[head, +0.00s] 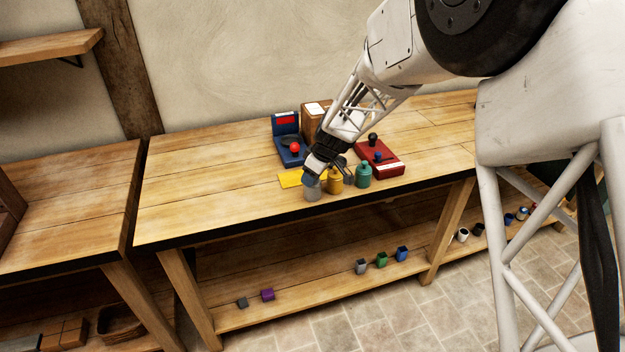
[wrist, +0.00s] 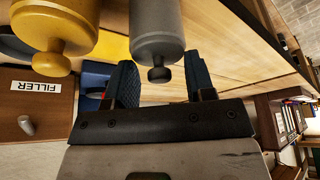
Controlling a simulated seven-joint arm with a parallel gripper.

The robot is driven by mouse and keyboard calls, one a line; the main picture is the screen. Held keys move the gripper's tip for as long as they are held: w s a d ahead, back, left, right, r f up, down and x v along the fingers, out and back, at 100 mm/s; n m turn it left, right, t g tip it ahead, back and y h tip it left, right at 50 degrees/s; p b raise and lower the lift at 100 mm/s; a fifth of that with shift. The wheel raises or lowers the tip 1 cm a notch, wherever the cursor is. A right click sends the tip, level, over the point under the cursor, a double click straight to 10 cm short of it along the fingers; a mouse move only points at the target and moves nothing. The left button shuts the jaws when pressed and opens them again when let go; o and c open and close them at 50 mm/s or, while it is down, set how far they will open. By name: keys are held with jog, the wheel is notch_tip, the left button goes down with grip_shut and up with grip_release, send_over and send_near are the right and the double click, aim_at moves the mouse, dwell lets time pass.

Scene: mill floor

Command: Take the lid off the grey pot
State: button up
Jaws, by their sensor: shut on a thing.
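The grey pot (head: 313,193) stands near the front edge of the bench, at the left end of a short row of pots. In the wrist view the grey pot (wrist: 155,14) shows with its round-knobbed lid (wrist: 157,48) towards me. My gripper (head: 314,173) is over the pot from above. In the wrist view my gripper (wrist: 160,72) has one blue-padded finger on each side of the lid, shut on it, with the knob between the fingers. The fingers partly hide the pot's top in the head view. I cannot tell whether the lid sits apart from the pot.
A yellow pot (head: 335,182) stands close right of the grey one, then a green pot (head: 363,177). Behind are a blue device (head: 287,143) with a red ball, a brown box (head: 311,122) and a red device (head: 382,164). The bench's left part (head: 205,195) is clear.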

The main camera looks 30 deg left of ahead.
jog(key=shift+r, duration=0.15)
jog(key=shift+r, duration=1.45)
jog(key=shift+s+d+r, duration=0.15)
jog(key=shift+s+r, duration=0.05)
jog(key=s+d+r, duration=0.1)
jog(key=s+d, duration=0.8)
jog(key=s, duration=0.3)
jog(key=shift+d+r, duration=0.2)
jog(key=shift+d, duration=0.2)
jog(key=shift+w+a, duration=0.1)
jog(key=shift+w, duration=0.05)
jog(key=w+a+n, duration=0.1)
jog(key=w+a, duration=0.3)
jog(key=w, duration=0.3)
jog(key=w+a+n+g, duration=0.1)
jog(key=w+a+n, duration=0.1)
jog(key=w+a, duration=0.3)
jog(key=w+a+n, duration=0.1)
jog(key=w+a, duration=0.3)
jog(key=w, duration=0.6)
jog(key=shift+w+a+n+g+h, duration=0.3)
jog(key=shift+w+a+n+g, duration=0.1)
